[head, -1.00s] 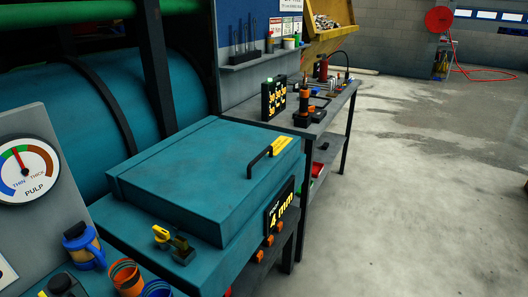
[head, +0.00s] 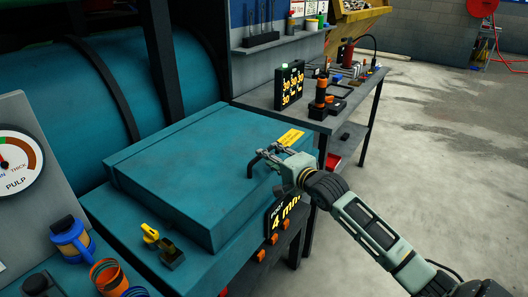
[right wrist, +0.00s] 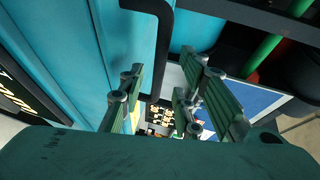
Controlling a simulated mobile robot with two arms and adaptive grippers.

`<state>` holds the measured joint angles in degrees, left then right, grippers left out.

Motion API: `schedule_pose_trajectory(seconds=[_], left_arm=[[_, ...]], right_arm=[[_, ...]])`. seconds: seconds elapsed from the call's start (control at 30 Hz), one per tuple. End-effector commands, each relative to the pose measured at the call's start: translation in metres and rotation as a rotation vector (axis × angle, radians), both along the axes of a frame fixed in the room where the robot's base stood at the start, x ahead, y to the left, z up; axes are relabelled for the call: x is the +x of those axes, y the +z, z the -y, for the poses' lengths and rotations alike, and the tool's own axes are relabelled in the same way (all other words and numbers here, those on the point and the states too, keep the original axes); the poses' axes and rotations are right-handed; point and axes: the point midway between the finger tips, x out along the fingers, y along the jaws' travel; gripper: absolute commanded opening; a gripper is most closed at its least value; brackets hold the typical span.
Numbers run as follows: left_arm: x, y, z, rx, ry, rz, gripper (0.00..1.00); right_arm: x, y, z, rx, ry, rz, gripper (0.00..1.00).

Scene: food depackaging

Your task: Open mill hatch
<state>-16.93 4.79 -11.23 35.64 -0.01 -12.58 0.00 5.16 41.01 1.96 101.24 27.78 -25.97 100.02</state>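The mill hatch (head: 190,170) is a large teal lid, closed flat on the teal mill body. Its black bar handle (head: 250,169) is near the right edge, partly hidden by my right gripper (head: 268,153). The handle also shows in the right wrist view (right wrist: 158,45), running down toward the space between the fingers. The right gripper (right wrist: 160,95) is open, with its green fingers apart around or just short of the handle; I cannot tell whether they touch it. My left gripper is not in view.
A yellow-and-black latch (head: 151,236) sits in front of the lid. Open concrete floor (head: 440,150) lies to the right.

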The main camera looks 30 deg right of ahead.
Motion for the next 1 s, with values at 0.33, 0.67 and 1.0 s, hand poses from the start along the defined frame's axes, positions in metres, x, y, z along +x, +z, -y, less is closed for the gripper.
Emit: schedule_pose_trajectory(seconds=[0.33,0.67,1.0], left_arm=[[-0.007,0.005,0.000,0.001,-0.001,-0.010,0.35],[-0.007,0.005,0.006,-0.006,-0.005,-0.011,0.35],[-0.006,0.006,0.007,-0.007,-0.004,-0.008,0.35]], right_arm=[[0.043,-0.008,0.001,-0.001,-0.002,0.000,0.31],[0.048,-0.010,0.001,-0.002,-0.001,-0.001,0.31],[0.047,-0.010,0.001,-0.002,-0.001,-0.002,0.05]])
